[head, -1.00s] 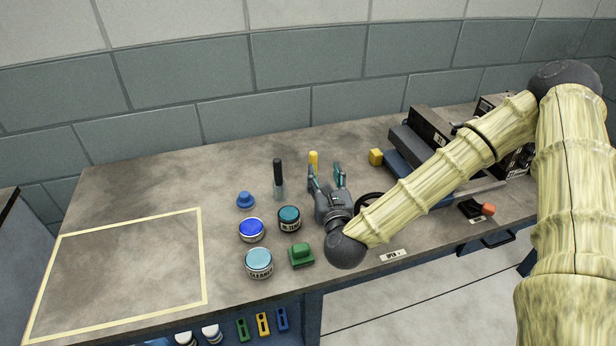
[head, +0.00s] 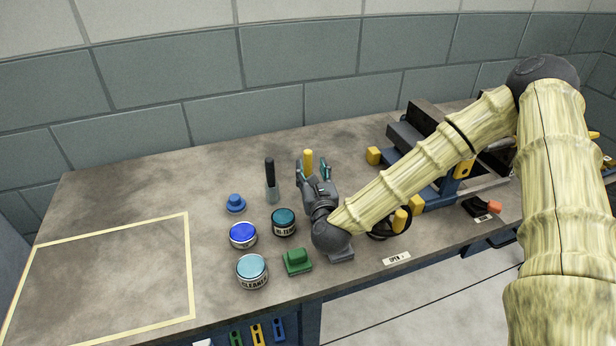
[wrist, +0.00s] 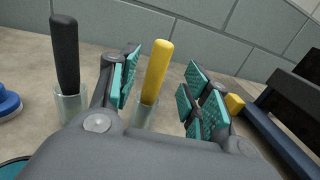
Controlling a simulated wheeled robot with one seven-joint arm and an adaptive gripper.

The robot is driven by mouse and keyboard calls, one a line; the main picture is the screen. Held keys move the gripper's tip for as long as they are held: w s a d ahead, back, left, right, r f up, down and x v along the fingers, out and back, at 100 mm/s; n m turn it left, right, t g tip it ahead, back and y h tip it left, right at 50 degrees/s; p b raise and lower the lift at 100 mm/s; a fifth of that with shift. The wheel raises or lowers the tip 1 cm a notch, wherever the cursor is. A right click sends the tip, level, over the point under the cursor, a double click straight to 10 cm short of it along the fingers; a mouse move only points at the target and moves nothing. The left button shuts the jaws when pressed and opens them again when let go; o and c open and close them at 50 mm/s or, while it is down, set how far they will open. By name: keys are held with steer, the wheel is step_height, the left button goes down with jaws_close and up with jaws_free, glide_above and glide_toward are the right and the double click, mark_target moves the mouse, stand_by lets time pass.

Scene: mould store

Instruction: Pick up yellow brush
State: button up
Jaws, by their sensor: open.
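The yellow brush (head: 308,161) stands upright on the workbench, and only its yellow handle shows in the head view. In the wrist view the yellow brush (wrist: 157,70) rises from a clear glass holder (wrist: 144,114), between the teal-padded fingers and a little beyond them. It is nearer the left finger. My gripper (head: 313,170) is open and empty, low over the bench, with its fingers pointing at the brush; it also shows in the wrist view (wrist: 163,90). The brush's lower end is partly hidden by my gripper.
A black-handled brush (head: 270,172) in a glass stands just left of my gripper. Several jars, including a teal one (head: 284,222), a blue knob (head: 236,203) and a green block (head: 297,261) stand nearby. A vise (head: 430,165) is at right. The yellow-taped area (head: 188,265) is empty.

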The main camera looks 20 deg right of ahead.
mark_target(308, 161)
steer(key=w, duration=0.2)
steer(key=w+p, duration=0.1)
steer(key=w, duration=0.1)
steer(key=shift+w+d+r, duration=0.15)
steer(key=shift+r, duration=0.05)
steer(key=shift+w+d, duration=0.1)
steer(key=shift+w, duration=0.45)
steer(key=shift+c, duration=0.5)
jaws_close()
